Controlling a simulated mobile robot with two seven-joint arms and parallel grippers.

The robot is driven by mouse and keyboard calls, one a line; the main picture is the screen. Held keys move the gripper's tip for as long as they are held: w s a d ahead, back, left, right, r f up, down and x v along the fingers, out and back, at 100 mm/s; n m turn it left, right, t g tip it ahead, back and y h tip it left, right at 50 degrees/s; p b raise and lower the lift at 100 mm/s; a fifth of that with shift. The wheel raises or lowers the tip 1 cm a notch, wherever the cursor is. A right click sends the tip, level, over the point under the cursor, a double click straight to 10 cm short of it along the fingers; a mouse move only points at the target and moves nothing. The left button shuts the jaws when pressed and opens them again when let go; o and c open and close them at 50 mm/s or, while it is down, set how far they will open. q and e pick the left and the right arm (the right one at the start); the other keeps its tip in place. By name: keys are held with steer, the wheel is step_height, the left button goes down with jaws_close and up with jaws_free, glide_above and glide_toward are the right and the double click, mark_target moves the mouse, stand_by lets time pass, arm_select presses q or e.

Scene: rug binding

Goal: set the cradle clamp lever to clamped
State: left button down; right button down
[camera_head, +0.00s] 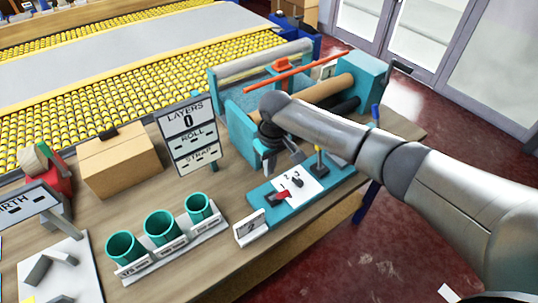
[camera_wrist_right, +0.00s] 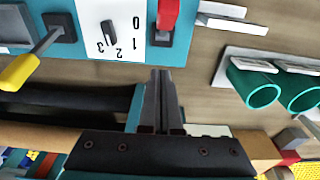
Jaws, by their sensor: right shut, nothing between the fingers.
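A lever with a yellow grip (camera_head: 319,161) stands on the teal control panel (camera_head: 258,194). It also shows at the left of the right wrist view (camera_wrist_right: 30,63), tilted on its dark base. I cannot read a label showing whether it is the clamp lever. My right gripper (camera_head: 292,152) is above the panel's back edge, left of the lever and apart from it. In the right wrist view its fingers (camera_wrist_right: 166,78) are together and empty. The teal cradle (camera_head: 240,120) with rolls stands behind, partly hidden by my right arm. My left gripper is out of view.
The panel also has a black dial (camera_head: 297,181) and a red switch (camera_head: 283,195). Three teal cups (camera_head: 162,227) stand left of it. A sign reading LAYERS 0 (camera_head: 188,135) and a cardboard box (camera_head: 120,161) are farther left. A blue-handled part (camera_head: 375,113) is at right.

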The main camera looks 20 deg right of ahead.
mark_target(283, 194)
steer(key=shift+s+d+f+p, duration=0.15)
steer(key=shift+s+d+f, duration=0.1)
steer(key=shift+s, duration=0.5)
steer(key=shift+s+d+f+p, duration=0.15)
steer(key=shift+s+d, duration=0.1)
steer(key=shift+s, duration=0.45)
steer(key=p, duration=0.2)
steer(key=s+t+p, duration=0.1)
steer(key=shift+s+d+r+p, duration=0.15)
steer(key=shift+s+d+p, duration=0.1)
steer(key=shift+p, duration=0.1)
steer(key=shift+s+p, duration=0.2)
steer(key=shift+p, duration=0.35)
steer(key=shift+s+d+f, duration=0.1)
steer(key=shift+f, duration=0.15)
